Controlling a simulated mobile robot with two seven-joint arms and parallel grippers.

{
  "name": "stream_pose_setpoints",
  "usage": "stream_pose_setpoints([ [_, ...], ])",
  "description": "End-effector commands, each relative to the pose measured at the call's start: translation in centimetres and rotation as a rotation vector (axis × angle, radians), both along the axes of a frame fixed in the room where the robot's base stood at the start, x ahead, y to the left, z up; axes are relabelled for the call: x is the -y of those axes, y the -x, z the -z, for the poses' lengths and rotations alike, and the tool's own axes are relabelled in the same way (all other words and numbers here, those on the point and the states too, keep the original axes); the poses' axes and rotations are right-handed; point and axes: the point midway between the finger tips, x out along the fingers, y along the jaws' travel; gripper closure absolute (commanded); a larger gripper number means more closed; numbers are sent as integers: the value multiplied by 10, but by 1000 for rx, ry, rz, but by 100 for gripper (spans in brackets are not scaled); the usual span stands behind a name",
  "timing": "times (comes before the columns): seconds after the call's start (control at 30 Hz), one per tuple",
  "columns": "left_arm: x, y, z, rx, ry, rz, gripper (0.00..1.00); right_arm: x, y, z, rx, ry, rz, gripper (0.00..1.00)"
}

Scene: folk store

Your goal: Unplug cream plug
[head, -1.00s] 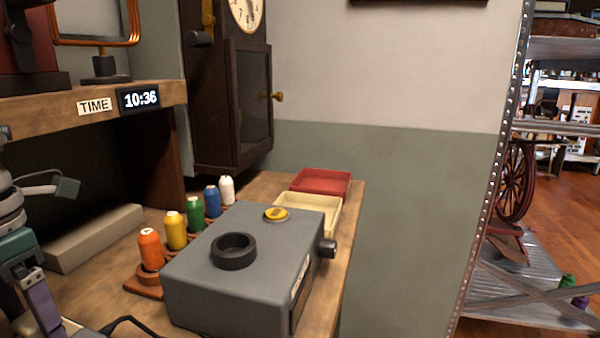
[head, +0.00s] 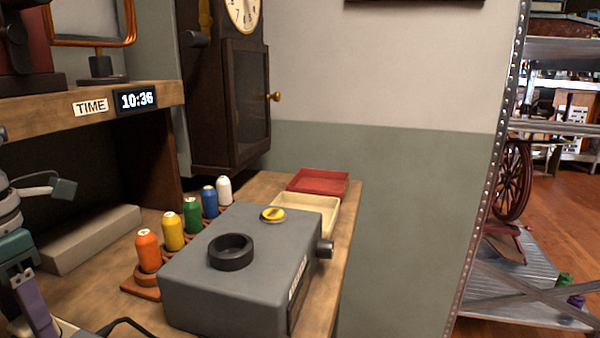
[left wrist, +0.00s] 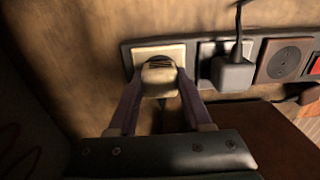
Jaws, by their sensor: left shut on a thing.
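In the left wrist view, the cream plug (left wrist: 158,77) is in front of the cream socket plate (left wrist: 148,52) at the left end of a row of sockets. My left gripper (left wrist: 160,82) has a purple finger on each side of the plug and is shut on it. A dark striped area shows just above the plug; I cannot tell how deep the plug sits in the socket. In the head view, part of my left gripper (head: 36,300) shows at the lower left edge, and the plug is not visible there. My right gripper is not in view.
Beside it are a grey plug (left wrist: 232,72) with an upward cord, a brown socket (left wrist: 285,60) and a red switch (left wrist: 316,65). The bench holds a grey box (head: 240,275), several thread spools (head: 172,232), a red tray (head: 318,182) and a cream tray (head: 318,204).

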Motion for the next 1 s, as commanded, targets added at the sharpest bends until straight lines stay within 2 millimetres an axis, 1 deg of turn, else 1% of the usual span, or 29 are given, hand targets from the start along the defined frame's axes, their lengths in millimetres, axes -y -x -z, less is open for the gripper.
stream_pose_setpoints([
  [0.47, 0, 0, -3, 0, 0, 0, 100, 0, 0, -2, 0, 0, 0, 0],
  [1.0, 0, 0, -24, 1, 0, 0, 100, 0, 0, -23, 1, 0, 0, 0],
])
